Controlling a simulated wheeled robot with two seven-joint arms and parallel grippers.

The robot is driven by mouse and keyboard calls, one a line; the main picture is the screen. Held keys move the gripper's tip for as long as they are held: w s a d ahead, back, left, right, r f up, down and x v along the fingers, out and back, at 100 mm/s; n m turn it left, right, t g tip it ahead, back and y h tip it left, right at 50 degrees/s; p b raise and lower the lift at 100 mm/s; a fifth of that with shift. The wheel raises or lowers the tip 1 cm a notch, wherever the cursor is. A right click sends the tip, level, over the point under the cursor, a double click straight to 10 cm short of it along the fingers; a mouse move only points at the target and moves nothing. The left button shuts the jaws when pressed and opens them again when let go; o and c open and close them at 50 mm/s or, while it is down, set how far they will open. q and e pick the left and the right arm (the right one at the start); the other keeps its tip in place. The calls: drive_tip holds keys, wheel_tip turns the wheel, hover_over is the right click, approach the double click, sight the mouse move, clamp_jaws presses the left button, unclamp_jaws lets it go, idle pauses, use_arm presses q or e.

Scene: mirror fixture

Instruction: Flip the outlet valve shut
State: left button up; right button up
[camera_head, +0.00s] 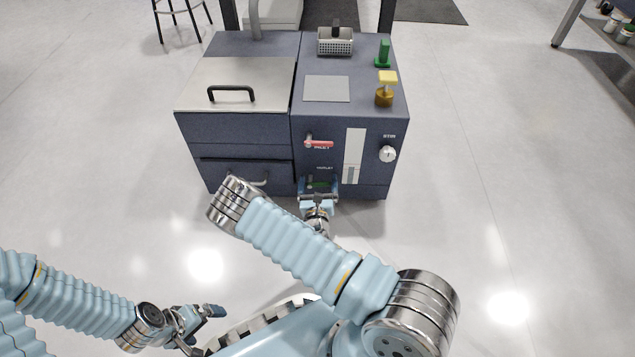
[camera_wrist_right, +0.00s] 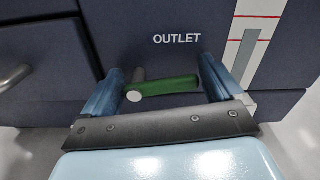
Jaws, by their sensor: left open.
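The outlet valve's green lever (camera_wrist_right: 165,88) lies nearly horizontal under the OUTLET label in the right wrist view, with a pale round end at the left. In the head view the lever (camera_head: 320,185) is a small green strip low on the machine's front. My right gripper (camera_head: 319,188) is at the valve. In the wrist view its two fingers (camera_wrist_right: 160,80) are spread apart, one on each side of the lever. I cannot tell whether either finger touches it. My left gripper (camera_head: 205,312) is open and empty at the lower left, far from the machine.
The dark blue machine (camera_head: 255,130) has a red inlet lever (camera_head: 319,143) above the outlet, a level strip (camera_head: 354,150) and a STIR knob (camera_head: 388,154). A drawer handle (camera_wrist_right: 14,78) is left of the valve. A basket (camera_head: 335,42) sits on top.

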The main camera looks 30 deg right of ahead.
drive_tip(key=c, duration=0.6)
drive_tip(key=shift+r+m+p, duration=0.1)
drive_tip(key=shift+m+p, duration=0.4)
drive_tip(key=shift+p, duration=0.35)
drive_tip(key=shift+f+m, duration=0.2)
drive_tip(key=shift+m, duration=0.2)
use_arm(q)
drive_tip(key=shift+r, duration=0.9)
use_arm(e)
drive_tip(key=shift+f, duration=0.15)
